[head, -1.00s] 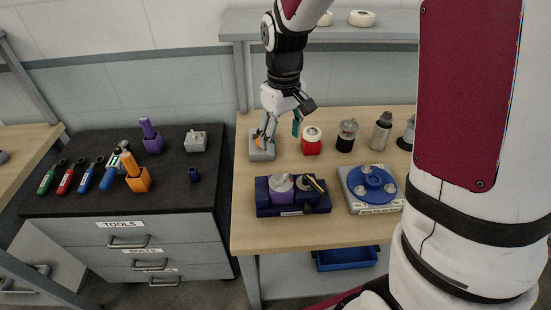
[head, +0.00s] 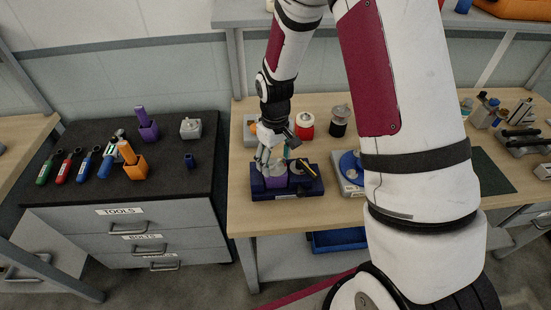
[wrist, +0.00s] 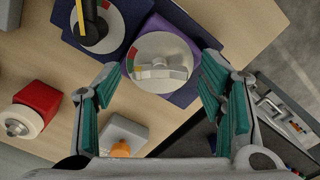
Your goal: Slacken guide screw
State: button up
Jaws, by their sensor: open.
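A round pale knob with a raised grip bar (wrist: 160,62) sits on a purple block (wrist: 185,50); I take it to be the guide screw. A coloured scale shows at its rim. In the head view the purple block (head: 275,182) stands on the left of a dark blue base (head: 312,188), with the knob partly behind my fingers. My gripper (head: 266,158) is open above the knob. In the wrist view its teal-padded fingers (wrist: 159,72) stand on either side of the knob, with gaps and no clear contact.
Right of the knob is a second dial with a black and yellow lever (head: 303,163). A blue disc fixture (head: 348,165) stands farther right, partly behind my arm. A red jar (head: 305,130) and grey block (head: 250,125) stand behind. The tool cabinet (head: 60,205) is left.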

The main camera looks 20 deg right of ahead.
jog(key=shift+f, duration=0.1)
jog(key=c, duration=1.2)
jog(key=shift+o, duration=0.2)
jog(key=shift+n, duration=0.5)
jog(key=n, duration=0.3)
jog(key=shift+n, duration=1.6)
jog(key=o, duration=1.2)
jog(key=shift+c, duration=0.2)
